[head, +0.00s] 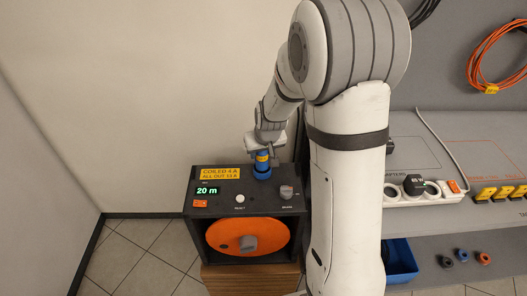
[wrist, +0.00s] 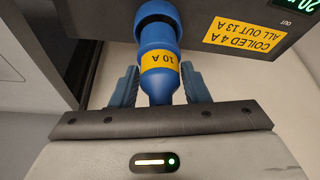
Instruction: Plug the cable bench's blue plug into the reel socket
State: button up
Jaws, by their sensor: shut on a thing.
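The blue plug (wrist: 158,45) has a yellow band marked 10 A. My gripper (wrist: 160,88) is shut on its rear part, with one finger on each side. In the head view the plug (head: 262,157) stands roughly upright under my gripper (head: 264,146), at the top of the reel box (head: 196,226). The blue reel socket (head: 262,174) is at the back of that top, right of the yellow label. In the wrist view the plug's front end meets the blue socket collar (wrist: 157,9), roughly in line. How deep it sits is hidden.
The reel box has an orange drum (head: 225,234), a 20 m display (head: 208,190) and a knob (head: 287,191). It stands on a wooden base (head: 250,278). The bench at right holds a white power strip (head: 395,190). A blue bin (head: 401,262) is below.

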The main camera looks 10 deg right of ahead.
jog(key=shift+f+b, duration=1.35)
jog(key=shift+f, duration=0.15)
dwell(0.5)
jog(key=o, duration=1.2)
jog(key=shift+c, duration=0.2)
jog(key=shift+o, duration=0.4)
jog(key=o, duration=0.5)
jog(key=shift+c, duration=0.2)
jog(key=shift+r+p, duration=2.9)
jog(key=shift+r, duration=1.65)
